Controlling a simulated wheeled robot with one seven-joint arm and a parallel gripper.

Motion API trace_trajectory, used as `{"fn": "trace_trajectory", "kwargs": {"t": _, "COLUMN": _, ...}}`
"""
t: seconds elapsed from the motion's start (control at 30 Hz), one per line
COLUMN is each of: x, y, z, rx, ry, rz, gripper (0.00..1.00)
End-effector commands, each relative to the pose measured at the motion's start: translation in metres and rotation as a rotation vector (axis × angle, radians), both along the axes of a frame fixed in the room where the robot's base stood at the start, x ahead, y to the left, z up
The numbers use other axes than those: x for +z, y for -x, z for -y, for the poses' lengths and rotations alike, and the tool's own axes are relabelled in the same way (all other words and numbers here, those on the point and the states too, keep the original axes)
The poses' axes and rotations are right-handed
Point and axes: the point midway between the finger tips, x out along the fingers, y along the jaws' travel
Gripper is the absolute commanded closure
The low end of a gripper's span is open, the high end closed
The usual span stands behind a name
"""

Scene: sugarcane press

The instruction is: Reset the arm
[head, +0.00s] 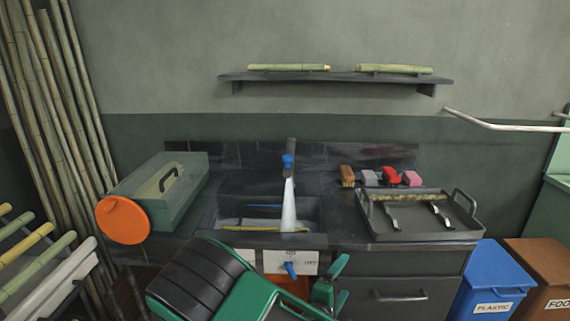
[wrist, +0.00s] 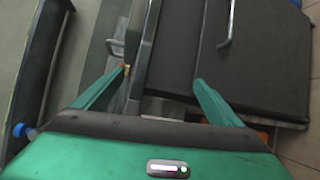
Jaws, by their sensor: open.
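My green and black arm rises at the bottom centre of the head view, in front of the sink counter. My gripper (head: 337,285) shows at its right end, in front of the counter's lower front. In the wrist view, my gripper (wrist: 160,90) has its two green fingers spread wide apart. Nothing is held between them. Beyond the fingers is the dark counter front with a metal handle.
Water runs from the tap (head: 289,190) into the sink (head: 250,185). A metal tray (head: 425,222) and several coloured sponges (head: 390,175) sit on the right counter. A green box (head: 160,190) stands left. Blue (head: 490,285) and brown (head: 540,275) bins stand right.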

Motion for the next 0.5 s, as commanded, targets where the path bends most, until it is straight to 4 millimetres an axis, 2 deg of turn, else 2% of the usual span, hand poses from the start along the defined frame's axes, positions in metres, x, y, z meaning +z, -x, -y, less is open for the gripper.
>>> {"fn": "trace_trajectory", "kwargs": {"t": 0.03, "x": 0.009, "y": 0.0, "z": 0.023, "rx": -0.08, "ry": -0.049, "rz": -0.005, "gripper": 0.1}}
{"fn": "trace_trajectory", "kwargs": {"t": 0.2, "x": 0.027, "y": 0.014, "z": 0.089, "rx": -0.324, "ry": -0.192, "rz": -0.035, "gripper": 0.1}}
{"fn": "trace_trajectory", "kwargs": {"t": 0.3, "x": 0.036, "y": 0.027, "z": 0.123, "rx": -0.459, "ry": -0.277, "rz": -0.054, "gripper": 0.1}}
{"fn": "trace_trajectory", "kwargs": {"t": 0.5, "x": 0.054, "y": 0.062, "z": 0.18, "rx": -0.708, "ry": -0.452, "rz": -0.089, "gripper": 0.1}}
